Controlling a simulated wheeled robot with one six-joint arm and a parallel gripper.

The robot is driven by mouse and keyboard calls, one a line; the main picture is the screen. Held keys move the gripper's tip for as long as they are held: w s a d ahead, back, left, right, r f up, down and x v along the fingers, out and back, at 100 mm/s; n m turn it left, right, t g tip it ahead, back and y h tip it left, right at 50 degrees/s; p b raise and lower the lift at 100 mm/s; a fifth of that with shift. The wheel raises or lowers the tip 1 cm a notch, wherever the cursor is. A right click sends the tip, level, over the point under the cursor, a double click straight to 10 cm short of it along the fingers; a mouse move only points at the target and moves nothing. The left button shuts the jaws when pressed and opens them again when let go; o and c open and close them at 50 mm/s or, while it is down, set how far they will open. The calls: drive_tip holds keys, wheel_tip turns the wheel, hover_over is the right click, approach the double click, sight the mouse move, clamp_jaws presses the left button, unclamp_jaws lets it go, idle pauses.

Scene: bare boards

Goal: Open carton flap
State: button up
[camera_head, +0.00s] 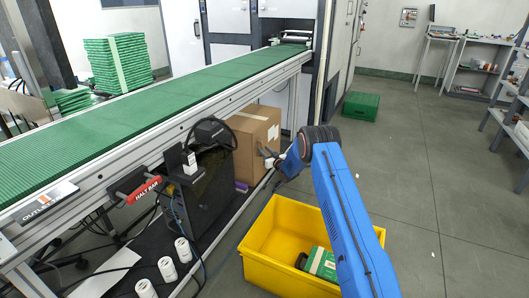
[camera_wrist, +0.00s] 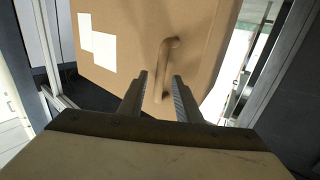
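The brown cardboard carton (camera_head: 252,138) stands under the conveyor in the head view, with packing tape over its top. In the wrist view the carton (camera_wrist: 215,30) fills the upper middle and looks tilted. A curved brown handle-like piece (camera_wrist: 163,60) stands out from its face, with white labels to its left. My gripper (camera_head: 266,156) is in front of the carton's right side. In the wrist view my gripper (camera_wrist: 161,77) is open, and the lower end of the curved piece shows between its fingertips. I cannot tell whether they touch.
The green conveyor (camera_head: 180,88) and its frame run above and left of the carton. A yellow crate (camera_head: 262,268) holding a green box (camera_head: 321,262) stands below my arm. A green crate (camera_head: 361,106) sits behind.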

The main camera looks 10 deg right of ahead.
clamp_jaws()
drive_tip(key=shift+d, duration=0.1)
